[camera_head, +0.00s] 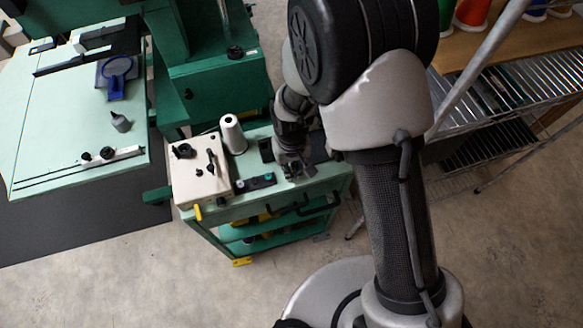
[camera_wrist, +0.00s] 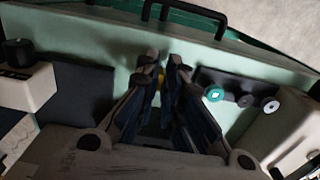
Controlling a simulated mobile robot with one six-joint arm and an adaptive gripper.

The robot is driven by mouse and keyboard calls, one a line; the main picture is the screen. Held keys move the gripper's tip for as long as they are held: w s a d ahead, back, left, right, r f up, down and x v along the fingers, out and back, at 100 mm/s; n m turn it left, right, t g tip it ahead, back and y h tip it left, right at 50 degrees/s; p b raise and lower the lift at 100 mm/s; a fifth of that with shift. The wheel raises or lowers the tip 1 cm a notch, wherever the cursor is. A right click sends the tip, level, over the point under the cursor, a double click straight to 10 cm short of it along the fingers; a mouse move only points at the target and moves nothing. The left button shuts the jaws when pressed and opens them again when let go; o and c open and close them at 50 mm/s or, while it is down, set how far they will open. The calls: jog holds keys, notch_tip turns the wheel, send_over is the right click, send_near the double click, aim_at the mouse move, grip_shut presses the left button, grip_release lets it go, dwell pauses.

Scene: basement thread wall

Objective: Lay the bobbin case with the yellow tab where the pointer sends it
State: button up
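My gripper (camera_head: 293,168) is low over the right part of the green cart's top. In the wrist view its two dark fingers (camera_wrist: 162,70) are close together, with a small yellow patch, the yellow tab (camera_wrist: 162,80), between the tips. The rest of that bobbin case is hidden by the fingers. A black strip (camera_head: 240,186) beside the gripper carries a teal-ringed round piece (camera_wrist: 213,95), a dark grey one (camera_wrist: 245,100) and a pale one (camera_wrist: 271,106). A cream box (camera_head: 190,182) at the cart's left carries a black pointer-like lever (camera_head: 210,164); its direction is too small to read.
A white thread cone (camera_head: 232,135) stands behind the strip. In the wrist view a dark pad (camera_wrist: 80,90) and a cream block with a black knob (camera_wrist: 18,52) lie left of the fingers. A black handle (camera_head: 318,203) runs along the cart's front. A wire shelf (camera_head: 510,90) stands right.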

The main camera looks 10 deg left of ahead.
jog(key=o, duration=0.4)
jog(key=shift+r, duration=0.15)
notch_tip(320, 180, up, 12)
jog(key=p, duration=0.4)
